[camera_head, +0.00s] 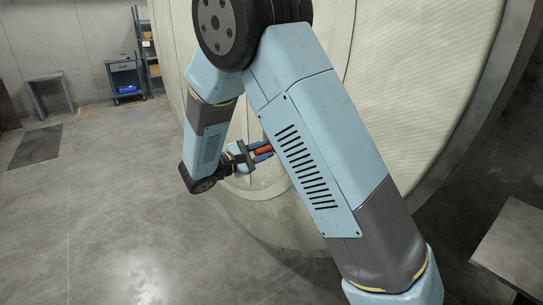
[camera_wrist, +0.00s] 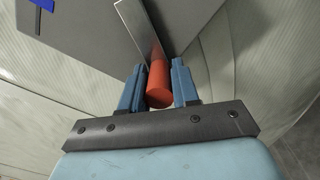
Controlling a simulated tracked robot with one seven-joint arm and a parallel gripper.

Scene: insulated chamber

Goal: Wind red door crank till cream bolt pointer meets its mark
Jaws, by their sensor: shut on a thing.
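The red crank handle (camera_wrist: 158,84) stands between the two blue fingers of my gripper (camera_wrist: 158,88) in the wrist view, and the fingers are shut on it. A flat metal crank arm (camera_wrist: 138,27) runs up from the handle. In the head view my gripper (camera_head: 262,152) holds the red handle (camera_head: 263,151) in front of the large round cream door (camera_head: 375,90). My own arm covers much of the door. The cream bolt pointer and its mark cannot be made out in either view. A blue patch (camera_wrist: 45,4) shows on a grey plate (camera_wrist: 85,30) in the wrist view.
A blue cart (camera_head: 125,80), a shelf rack (camera_head: 147,45) and a small grey table (camera_head: 48,90) stand at the far left. A dark mat (camera_head: 36,146) lies on the floor. A grey slab (camera_head: 512,245) is at the lower right.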

